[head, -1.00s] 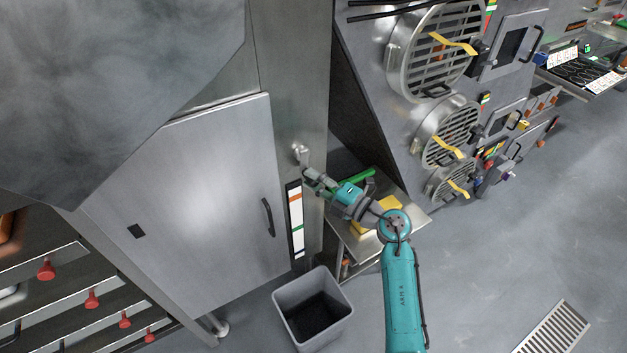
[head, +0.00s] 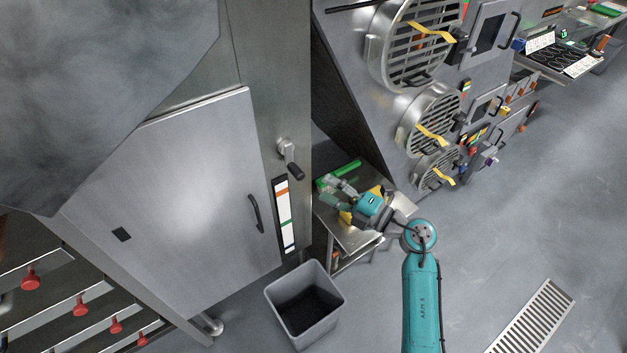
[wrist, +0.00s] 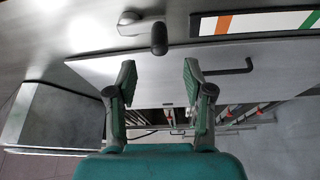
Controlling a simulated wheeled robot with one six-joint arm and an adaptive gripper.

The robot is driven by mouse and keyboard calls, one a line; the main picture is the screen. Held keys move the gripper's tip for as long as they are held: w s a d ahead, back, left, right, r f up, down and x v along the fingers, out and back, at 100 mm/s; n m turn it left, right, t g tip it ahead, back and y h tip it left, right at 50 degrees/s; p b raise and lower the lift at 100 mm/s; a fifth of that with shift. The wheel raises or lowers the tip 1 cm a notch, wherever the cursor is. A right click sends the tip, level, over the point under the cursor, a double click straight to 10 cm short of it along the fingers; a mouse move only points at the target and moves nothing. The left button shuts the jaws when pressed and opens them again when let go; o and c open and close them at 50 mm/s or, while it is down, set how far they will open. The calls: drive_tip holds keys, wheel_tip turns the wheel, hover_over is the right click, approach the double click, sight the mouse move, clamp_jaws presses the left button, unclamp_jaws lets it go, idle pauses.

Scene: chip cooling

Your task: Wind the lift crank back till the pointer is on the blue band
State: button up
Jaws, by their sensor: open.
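The lift crank (head: 284,146) is a bright metal hub and arm on the steel post right of the cabinet door. Its dark knob (head: 295,171) points down and right. In the wrist view the knob (wrist: 159,38) stands ahead of my open, empty gripper (wrist: 159,78), roughly centred between the fingers but beyond their tips. In the head view my gripper (head: 332,184) is right of the crank and apart from it. The white scale strip (head: 285,236) below the crank has an orange and a green band; I cannot make out a blue band or the pointer.
A grey bin (head: 304,307) stands on the floor below the scale. A small steel table (head: 349,238) with green and yellow items lies beneath my gripper. The cabinet door (head: 190,190) has a dark handle (head: 255,213). Round grilled fans (head: 432,120) line the machine at right.

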drive_tip(key=shift+v, duration=1.6)
drive_tip(key=s+d+f+m+t+h, duration=0.1)
drive_tip(key=s+d+m+h, duration=0.3)
drive_tip(key=s+m, duration=0.5)
drive_tip(key=s+d+f+m+t+h, duration=0.1)
drive_tip(key=s+m+h, duration=0.5)
drive_tip(key=s, duration=1.5)
drive_tip(key=s+d+f+m+t+h, duration=0.1)
drive_tip(key=s+d+m+h, duration=0.4)
drive_tip(key=s+m, duration=0.8)
drive_tip(key=s+d+t, duration=0.1)
drive_tip(key=s, duration=0.2)
drive_tip(key=shift+d+f, duration=0.3)
drive_tip(key=shift+d, duration=0.05)
